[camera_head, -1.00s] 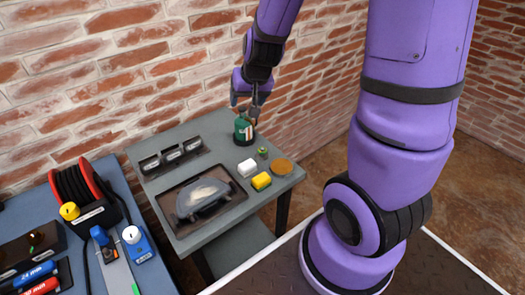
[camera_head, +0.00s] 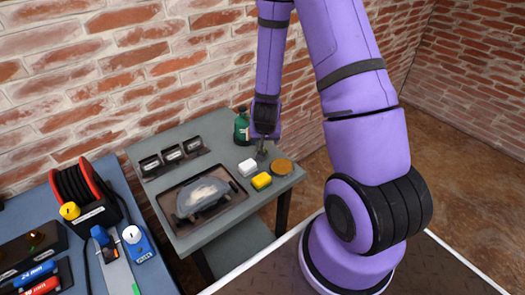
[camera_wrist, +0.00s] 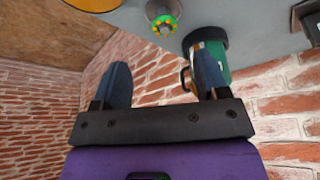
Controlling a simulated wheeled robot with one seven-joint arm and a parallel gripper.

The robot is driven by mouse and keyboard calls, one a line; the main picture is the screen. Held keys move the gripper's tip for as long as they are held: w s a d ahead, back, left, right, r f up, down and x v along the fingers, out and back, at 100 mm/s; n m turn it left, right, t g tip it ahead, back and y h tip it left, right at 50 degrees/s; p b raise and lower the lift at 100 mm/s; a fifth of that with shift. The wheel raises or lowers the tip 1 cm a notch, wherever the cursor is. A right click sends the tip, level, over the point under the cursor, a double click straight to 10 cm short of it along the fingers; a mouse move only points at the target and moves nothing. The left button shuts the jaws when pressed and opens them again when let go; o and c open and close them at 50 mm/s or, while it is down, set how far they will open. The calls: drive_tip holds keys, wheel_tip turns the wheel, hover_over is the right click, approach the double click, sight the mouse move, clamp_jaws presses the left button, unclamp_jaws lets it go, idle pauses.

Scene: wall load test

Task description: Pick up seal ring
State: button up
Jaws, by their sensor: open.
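A small green ring with orange-yellow spots, which looks like the seal ring (camera_wrist: 164,24), sits around a grey metal piece on the grey table at the top of the wrist view. In the head view the ring (camera_head: 262,155) is small and partly covered by my gripper (camera_head: 263,143), which points down just above it. In the wrist view my gripper (camera_wrist: 163,72) has its two dark fingers spread with nothing between them. The ring lies beyond the fingertips, roughly in line with the gap. I cannot tell the exact height between them.
A green bottle (camera_head: 242,127) stands close beside my gripper; in the wrist view it (camera_wrist: 214,55) is near the right finger. A dark tray (camera_head: 178,232) is to the left.

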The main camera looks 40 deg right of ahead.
drive_tip(key=shift+w+x, duration=0.25)
drive_tip(key=shift+x, duration=1.75)
drive_tip(key=shift+w+x, duration=0.2)
drive_tip(key=shift+x, duration=1.75)
drive_tip(key=shift+r, duration=0.15)
drive_tip(key=shift+c, duration=0.5)
drive_tip(key=c, duration=0.9)
